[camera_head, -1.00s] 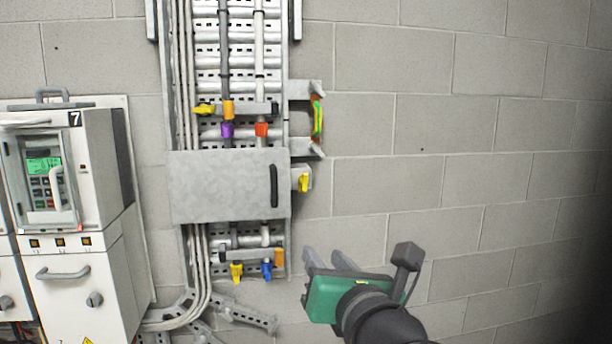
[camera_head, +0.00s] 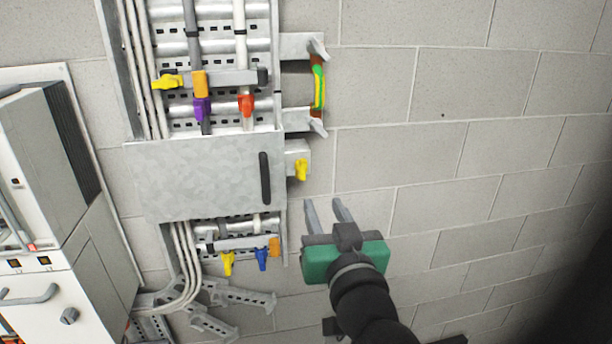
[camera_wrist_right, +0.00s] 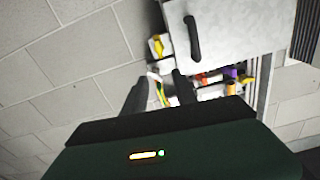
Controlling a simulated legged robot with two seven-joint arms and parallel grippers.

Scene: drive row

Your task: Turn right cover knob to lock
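The grey metal cover (camera_head: 195,180) sits on the cable rack and is closed over it, with a black vertical handle (camera_head: 265,178). The yellow knob (camera_head: 301,169) is on a small grey bracket at the cover's right edge, its lever hanging about vertical. My right gripper (camera_head: 323,203), green with grey fingers, is open and empty, below and slightly right of the knob, apart from it. In the right wrist view the yellow knob (camera_wrist_right: 157,45) lies beyond the open fingers, with the cover (camera_wrist_right: 235,25) right of it. My left gripper is not in view.
A green-yellow cable (camera_head: 319,87) in a side bracket is above the knob. Yellow (camera_head: 227,262) and blue (camera_head: 262,259) knobs sit below the cover. A white cabinet (camera_head: 60,300) stands at left. The block wall (camera_head: 480,150) at right is clear.

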